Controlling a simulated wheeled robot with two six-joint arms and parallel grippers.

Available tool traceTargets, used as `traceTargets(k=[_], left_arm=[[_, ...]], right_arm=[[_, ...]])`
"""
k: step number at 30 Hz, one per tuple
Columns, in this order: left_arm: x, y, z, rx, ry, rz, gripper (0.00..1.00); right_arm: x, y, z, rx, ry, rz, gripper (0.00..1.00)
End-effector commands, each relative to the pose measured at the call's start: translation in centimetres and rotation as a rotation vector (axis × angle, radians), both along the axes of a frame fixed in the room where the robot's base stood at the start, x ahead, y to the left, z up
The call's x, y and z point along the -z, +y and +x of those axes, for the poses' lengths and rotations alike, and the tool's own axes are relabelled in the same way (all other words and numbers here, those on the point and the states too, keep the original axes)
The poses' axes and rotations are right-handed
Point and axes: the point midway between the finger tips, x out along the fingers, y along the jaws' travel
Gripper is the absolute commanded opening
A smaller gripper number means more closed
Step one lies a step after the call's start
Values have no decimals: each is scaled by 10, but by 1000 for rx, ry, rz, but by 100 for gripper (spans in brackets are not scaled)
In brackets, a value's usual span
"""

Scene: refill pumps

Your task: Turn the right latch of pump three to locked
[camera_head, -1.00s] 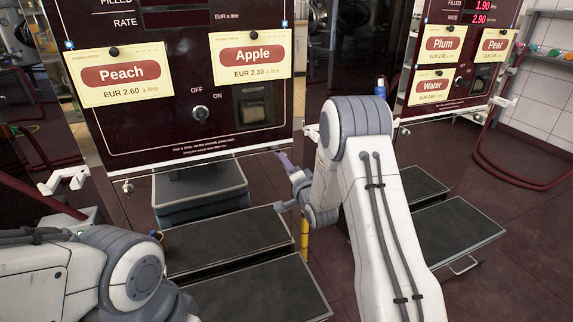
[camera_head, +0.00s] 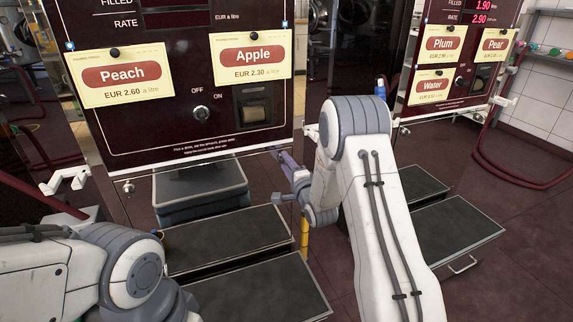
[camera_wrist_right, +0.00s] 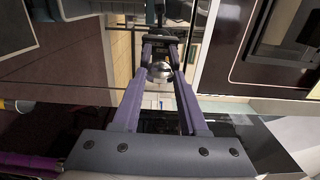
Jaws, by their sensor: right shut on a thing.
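The pump (camera_head: 180,140) with the Peach and Apple cards stands ahead of me; I see no number on it. A small round metal latch (camera_head: 128,187) shows at its lower left edge. In the right wrist view, the purple fingers of this gripper (camera_wrist_right: 160,48) are shut on a round metal latch (camera_wrist_right: 160,71) under the panel edge. I cannot read whether the latch is locked. My left arm shows at the lower left, but its gripper is out of view.
Dark-topped steps (camera_head: 225,240) and a grey bin (camera_head: 200,190) stand below the pump. A second pump (camera_head: 455,75) with Plum, Pear and Water cards is at the right, with more steps (camera_head: 450,235) before it. Open floor lies farther right.

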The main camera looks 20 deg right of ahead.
Motion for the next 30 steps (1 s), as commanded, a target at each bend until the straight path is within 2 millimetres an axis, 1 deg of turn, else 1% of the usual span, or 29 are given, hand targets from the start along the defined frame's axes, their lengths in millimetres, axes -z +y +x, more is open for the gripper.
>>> traceTargets(k=[6, 7, 8, 9, 17, 20, 23, 30], left_arm=[[0, 0, 0, 0, 0, 0, 0], [0, 0, 0, 0, 0, 0, 0], [0, 0, 0, 0, 0, 0, 0], [0, 0, 0, 0, 0, 0, 0], [0, 0, 0, 0, 0, 0, 0], [-1, 0, 0, 0, 0, 0, 0], [-2, 0, 0, 0, 0, 0, 0], [-7, 0, 0, 0, 0, 0, 0]], right_arm=[[2, 1, -1, -2, 5, 2, 0], [2, 1, -1, -2, 5, 2, 54], [2, 1, -1, -2, 5, 1, 65], [2, 1, -1, -2, 4, 1, 72], [1, 0, 0, 0, 2, 0, 72], [1, 0, -4, 0, 2, 0, 72], [1, -1, -15, 0, 4, 1, 72], [1, -2, -63, 1, 6, 2, 72]])
